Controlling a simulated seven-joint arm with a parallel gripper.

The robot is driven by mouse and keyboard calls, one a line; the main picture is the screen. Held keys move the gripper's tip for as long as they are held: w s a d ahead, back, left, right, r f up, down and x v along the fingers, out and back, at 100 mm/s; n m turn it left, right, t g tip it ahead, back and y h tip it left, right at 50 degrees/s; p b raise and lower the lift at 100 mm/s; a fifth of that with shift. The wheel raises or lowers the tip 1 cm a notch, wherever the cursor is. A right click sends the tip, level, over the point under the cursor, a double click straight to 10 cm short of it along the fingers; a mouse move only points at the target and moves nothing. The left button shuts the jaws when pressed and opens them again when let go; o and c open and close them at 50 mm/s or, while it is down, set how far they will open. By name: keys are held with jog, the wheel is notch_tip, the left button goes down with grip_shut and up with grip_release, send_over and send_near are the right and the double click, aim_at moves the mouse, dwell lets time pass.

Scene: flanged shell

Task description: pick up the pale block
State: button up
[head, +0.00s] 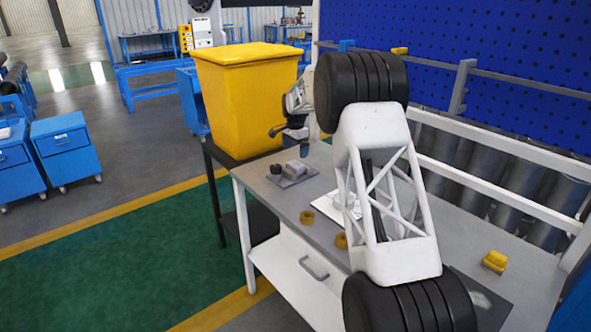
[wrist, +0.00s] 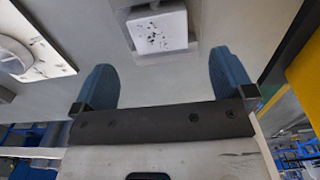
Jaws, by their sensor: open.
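The pale block (wrist: 158,31) is a whitish block with dark specks on its face, at the top middle of the wrist view. It appears to sit on a grey plate (head: 292,180) on the workbench in the head view, where the block (head: 297,167) looks small. My gripper (wrist: 162,62) is open, with its two blue fingers spread and nothing between them. The block lies beyond the fingertips, roughly centred between them and apart from them. In the head view my gripper (head: 291,139) is above the block, partly hidden by my arm.
A white plate with a round flanged part (wrist: 25,52) lies at left in the wrist view. Orange rings (head: 307,217) and yellow blocks (head: 495,262) lie on the workbench (head: 262,180). A tall yellow bin (head: 240,100) stands close behind the plate, near my gripper.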

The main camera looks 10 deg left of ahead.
aim_at(295, 164)
jog(key=shift+f, duration=0.1)
jog(key=shift+f, duration=1.2)
jog(key=shift+f, duration=0.1)
jog(key=shift+f, duration=2.5)
jog(key=c, duration=1.1)
jog(key=shift+c, duration=0.2)
jog(key=shift+r, duration=0.1)
jog(key=shift+r, duration=4.95)
